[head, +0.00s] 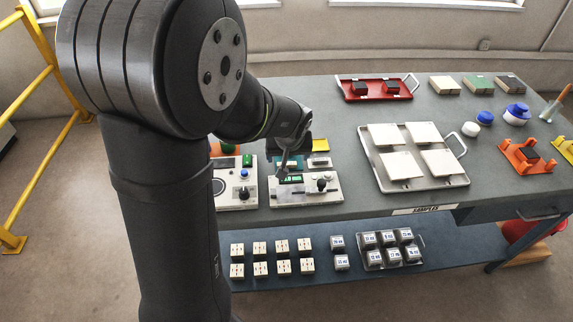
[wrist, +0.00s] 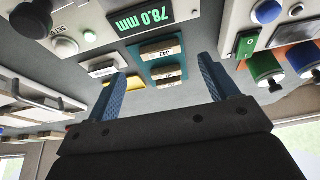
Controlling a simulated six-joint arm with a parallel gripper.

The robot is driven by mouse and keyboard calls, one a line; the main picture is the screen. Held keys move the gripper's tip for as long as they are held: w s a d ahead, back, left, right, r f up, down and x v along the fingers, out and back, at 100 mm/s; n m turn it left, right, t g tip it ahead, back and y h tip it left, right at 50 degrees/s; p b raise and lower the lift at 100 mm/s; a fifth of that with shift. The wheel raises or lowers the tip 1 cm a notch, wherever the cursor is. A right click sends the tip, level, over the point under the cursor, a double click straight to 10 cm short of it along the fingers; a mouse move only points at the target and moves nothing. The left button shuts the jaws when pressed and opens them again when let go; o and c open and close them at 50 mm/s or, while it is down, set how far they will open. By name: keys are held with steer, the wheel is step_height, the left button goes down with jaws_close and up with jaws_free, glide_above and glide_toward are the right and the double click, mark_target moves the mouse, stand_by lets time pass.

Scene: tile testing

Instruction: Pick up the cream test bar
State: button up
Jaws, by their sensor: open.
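I cannot tell from the print which is the test bar. My gripper (wrist: 161,66) is open, its two blue fingers on either side of the teal holder, with nothing held. How far the fingertips are above the bars is unclear. In the head view my gripper (head: 284,172) points down behind the gauge, and the bars are largely hidden.
A gauge reading 78.0 mm (wrist: 155,20) sits beside the teal holder. A pale labelled block (wrist: 103,66) and a yellow pad (wrist: 122,83) lie near the left finger. A control box (head: 236,190) stands left of the gauge. A tray of pale tiles (head: 378,172) is to the right.

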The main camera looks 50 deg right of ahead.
mark_target(287, 165)
steer(key=shift+x, duration=2.6)
steer(key=c, duration=1.1)
